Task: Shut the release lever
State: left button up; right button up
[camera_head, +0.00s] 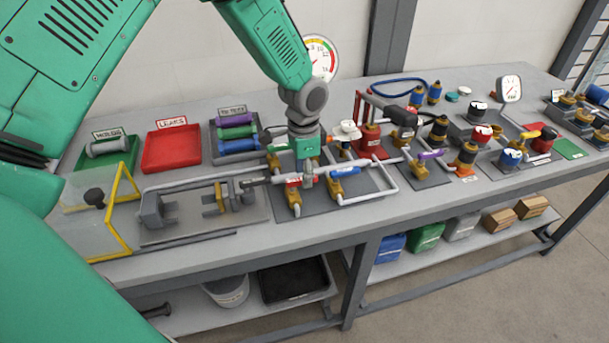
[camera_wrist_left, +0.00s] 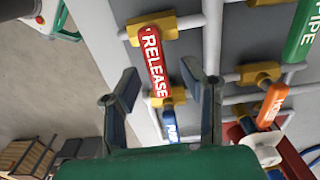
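The release lever (camera_wrist_left: 154,60) is a red handle with white RELEASE lettering. In the left wrist view it extends from a yellow valve body (camera_wrist_left: 143,30) and appears to lie across that valve's pipe. In the head view the red lever (camera_head: 293,182) is partly covered by my gripper. My left gripper (camera_head: 307,172) is low over the valve panel. In the left wrist view its two fingers (camera_wrist_left: 164,88) are spread, with the lever's lettered end in the gap between them and nothing visibly gripped. Contact cannot be told. My right gripper is out of view.
A blue lever (camera_wrist_left: 170,124) sits close by the red one. An orange handle (camera_wrist_left: 273,104) and a green handle (camera_wrist_left: 305,35) stand to the right. Pipes surround them. In the head view, a red tray (camera_head: 171,149) and a clear yellow-edged guard (camera_head: 100,215) are left.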

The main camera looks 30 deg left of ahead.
pick_arm(q)
notch_tip(320, 180, up, 11)
dwell(0.3)
dwell(0.5)
